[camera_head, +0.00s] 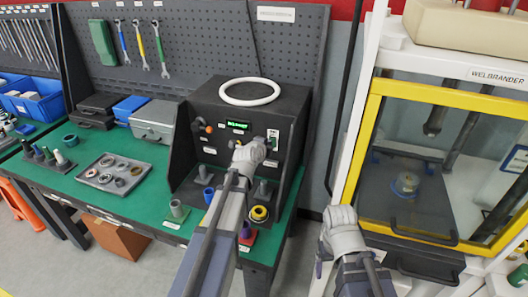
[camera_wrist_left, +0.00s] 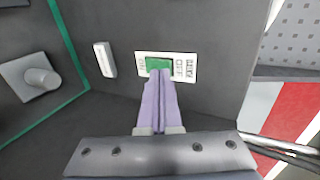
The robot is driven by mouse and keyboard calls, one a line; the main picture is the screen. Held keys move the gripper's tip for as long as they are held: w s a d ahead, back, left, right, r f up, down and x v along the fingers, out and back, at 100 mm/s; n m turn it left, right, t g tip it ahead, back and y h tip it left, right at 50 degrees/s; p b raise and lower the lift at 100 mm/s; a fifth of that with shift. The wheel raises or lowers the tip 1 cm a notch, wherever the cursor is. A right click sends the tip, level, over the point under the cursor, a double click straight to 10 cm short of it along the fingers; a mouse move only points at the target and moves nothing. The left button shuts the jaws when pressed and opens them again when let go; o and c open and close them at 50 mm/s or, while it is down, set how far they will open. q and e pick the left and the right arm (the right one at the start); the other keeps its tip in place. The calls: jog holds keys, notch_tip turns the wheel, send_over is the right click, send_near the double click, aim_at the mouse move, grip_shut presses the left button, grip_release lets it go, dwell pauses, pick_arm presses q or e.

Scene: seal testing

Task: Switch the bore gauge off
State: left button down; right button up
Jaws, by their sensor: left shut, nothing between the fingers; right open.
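The bore gauge (camera_head: 237,112) is a dark box on the green bench, with a lit green display (camera_head: 238,125) on its front. Its switch plate (camera_head: 273,137) is white and sits at the right of the front panel. In the left wrist view, a green rocker switch (camera_wrist_left: 158,64) sits in the plate, its printed lettering partly hidden. My left gripper (camera_wrist_left: 160,76) is shut and empty, its purple fingertips at the lower edge of the green rocker; I cannot tell whether they touch. My right gripper (camera_head: 342,218) is open and empty, in front of the yellow-framed cabinet.
A white ring (camera_head: 249,91) lies on top of the gauge. A tray of rings (camera_head: 112,172) lies on the bench at left. The yellow-framed cabinet (camera_head: 371,125) stands at right.

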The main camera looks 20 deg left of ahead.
aim_at(272, 134)
pick_arm(q)
jog(key=shift+w+r, duration=0.1)
jog(key=shift+w, duration=0.55)
jog(key=shift+w+r, duration=0.15)
jog(key=shift+w, duration=0.25)
jog(key=shift+r+p, duration=0.15)
jog(key=shift+p, duration=0.25)
jog(key=shift+r+p, duration=0.65)
jog(key=shift+r, duration=0.05)
jog(key=shift+s, duration=0.15)
